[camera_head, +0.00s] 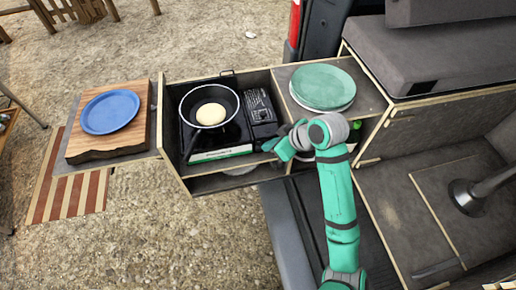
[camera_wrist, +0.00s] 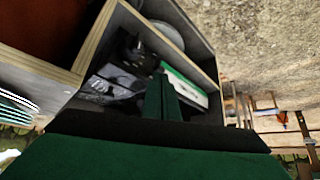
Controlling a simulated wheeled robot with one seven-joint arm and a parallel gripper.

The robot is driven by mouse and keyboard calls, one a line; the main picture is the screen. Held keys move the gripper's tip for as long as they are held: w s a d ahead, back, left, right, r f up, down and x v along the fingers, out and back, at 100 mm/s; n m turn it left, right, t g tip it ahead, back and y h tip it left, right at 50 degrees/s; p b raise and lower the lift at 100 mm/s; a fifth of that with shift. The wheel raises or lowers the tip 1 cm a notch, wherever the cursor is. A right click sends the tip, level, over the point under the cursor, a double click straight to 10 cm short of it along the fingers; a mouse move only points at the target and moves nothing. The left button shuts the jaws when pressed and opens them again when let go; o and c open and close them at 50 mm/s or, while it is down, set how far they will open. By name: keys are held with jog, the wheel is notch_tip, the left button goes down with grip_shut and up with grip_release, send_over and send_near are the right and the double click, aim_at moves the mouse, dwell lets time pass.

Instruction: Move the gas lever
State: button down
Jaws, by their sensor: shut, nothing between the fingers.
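A black camping gas stove (camera_head: 261,108) with a green and white front edge sits in the open wooden drawer box. A black pan (camera_head: 189,108) holding a round yellowish pancake (camera_head: 211,114) stands on its burner. I cannot make out the gas lever in either view. My gripper (camera_head: 280,150) is at the stove's front right corner, above the box's front edge; I cannot tell whether it touches anything. In the wrist view the green fingers (camera_wrist: 163,97) are together and empty, pointing at the stove (camera_wrist: 195,92), whose green and white edge shows just beyond them.
Teal and white plates (camera_head: 322,86) stand on the shelf right of the stove. A blue plate (camera_head: 110,111) lies on a wooden board (camera_head: 84,148) at the left. The box's wooden walls (camera_head: 172,166) surround the stove closely.

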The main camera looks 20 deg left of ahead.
aim_at(260, 149)
jog(key=shift+x, duration=1.9)
jog(key=shift+f, duration=0.65)
jog(key=shift+d, duration=0.15)
jog(key=d, duration=0.1)
jog(key=d+r, duration=0.1)
jog(key=shift+s+d, duration=0.35)
jog(key=shift+s, duration=0.05)
